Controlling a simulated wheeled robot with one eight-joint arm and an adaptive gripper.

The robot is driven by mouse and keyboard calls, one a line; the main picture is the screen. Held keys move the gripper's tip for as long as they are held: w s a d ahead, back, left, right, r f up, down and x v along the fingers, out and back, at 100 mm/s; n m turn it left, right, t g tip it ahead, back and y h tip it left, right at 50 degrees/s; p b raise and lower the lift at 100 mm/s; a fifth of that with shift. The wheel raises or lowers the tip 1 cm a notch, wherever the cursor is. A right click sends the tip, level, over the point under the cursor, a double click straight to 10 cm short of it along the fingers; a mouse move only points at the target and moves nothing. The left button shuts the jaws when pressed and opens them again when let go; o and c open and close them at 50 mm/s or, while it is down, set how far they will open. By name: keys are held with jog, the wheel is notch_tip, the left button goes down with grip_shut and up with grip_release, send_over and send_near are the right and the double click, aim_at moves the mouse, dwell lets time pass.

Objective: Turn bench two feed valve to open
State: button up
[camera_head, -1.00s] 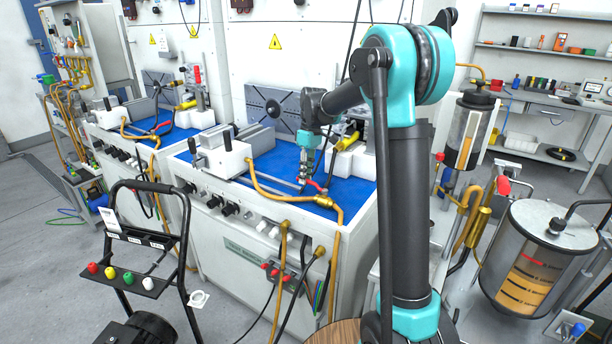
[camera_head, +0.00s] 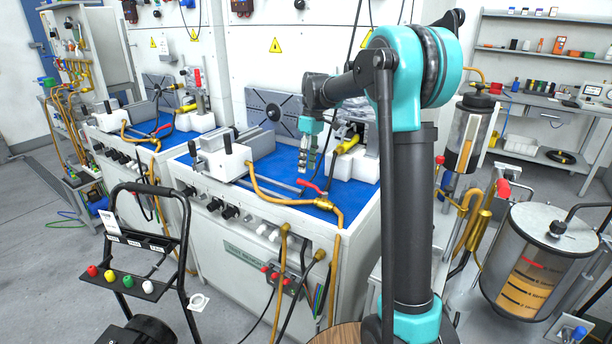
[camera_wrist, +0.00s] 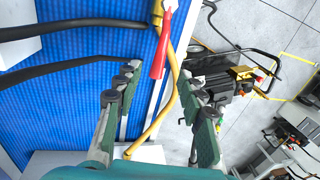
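The feed valve's red lever handle (camera_head: 311,186) lies over the blue top of the nearer bench (camera_head: 265,230), by the brass fitting at its front right corner. It points back and left from the fitting. In the wrist view the red lever (camera_wrist: 160,45) runs lengthwise between the finger lines, close to the brass pipe (camera_wrist: 180,28). My gripper (camera_head: 307,160) is above the lever in the head view, apart from it. The wrist view shows my gripper (camera_wrist: 158,74) open and empty, a finger on each side of the lever's free end.
A yellow hose (camera_head: 270,196) runs along the bench front to the brass fitting. A white vise (camera_head: 225,160) stands left, and a yellow-handled part (camera_head: 348,143) is behind my gripper. A similar bench (camera_head: 135,140) is further left. A black trolley (camera_head: 150,240) stands in front.

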notch_tip(320, 180, up, 6)
jog(key=w, duration=0.1)
jog(key=shift+d+r, duration=0.25)
jog(key=shift+d, duration=0.1)
jog(key=shift+o, duration=0.2)
dwell(1.9)
